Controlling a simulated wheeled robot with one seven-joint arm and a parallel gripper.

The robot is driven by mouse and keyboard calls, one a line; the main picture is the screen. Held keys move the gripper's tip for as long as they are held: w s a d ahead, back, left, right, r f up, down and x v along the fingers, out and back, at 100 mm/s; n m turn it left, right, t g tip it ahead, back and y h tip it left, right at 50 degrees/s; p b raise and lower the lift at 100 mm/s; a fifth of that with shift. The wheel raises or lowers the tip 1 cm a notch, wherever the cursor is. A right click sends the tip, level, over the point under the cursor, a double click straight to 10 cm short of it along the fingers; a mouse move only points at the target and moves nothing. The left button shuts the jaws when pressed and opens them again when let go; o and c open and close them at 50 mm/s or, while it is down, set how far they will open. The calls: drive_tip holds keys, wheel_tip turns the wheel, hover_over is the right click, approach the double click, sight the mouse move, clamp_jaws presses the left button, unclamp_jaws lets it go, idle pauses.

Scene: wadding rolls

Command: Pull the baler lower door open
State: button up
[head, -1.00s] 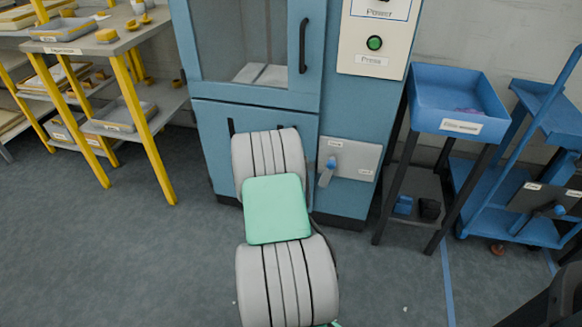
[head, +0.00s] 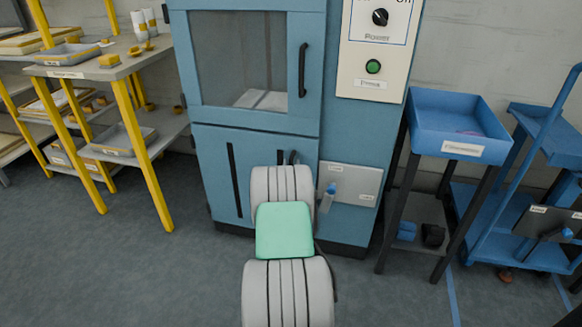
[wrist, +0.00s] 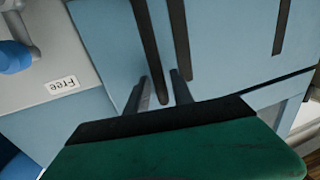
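The baler (head: 345,130) is blue. Its lower door (head: 212,165) looks closed, below the windowed upper door (head: 300,122), and has a long black vertical strip (head: 231,180) on its left part. In the wrist view, two dark upright bars (wrist: 147,40) (wrist: 178,40) stand on the door front ahead of me. My gripper (wrist: 161,92) is at the right part of the lower door, fingers apart, and one bar appears between the fingertips. I cannot tell whether they touch it. In the head view my arm hides most of the fingers (head: 288,158).
A latch panel with a blue lever (head: 327,196) is right of the door; its "Free" label (wrist: 62,85) shows in the wrist view. A blue tray stand (head: 460,130) and blue cart (head: 500,225) stand right. A yellow-legged bench (head: 110,70) stands left. Floor (head: 130,275) is clear front left.

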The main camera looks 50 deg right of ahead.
clamp_jaws()
idle(1.1)
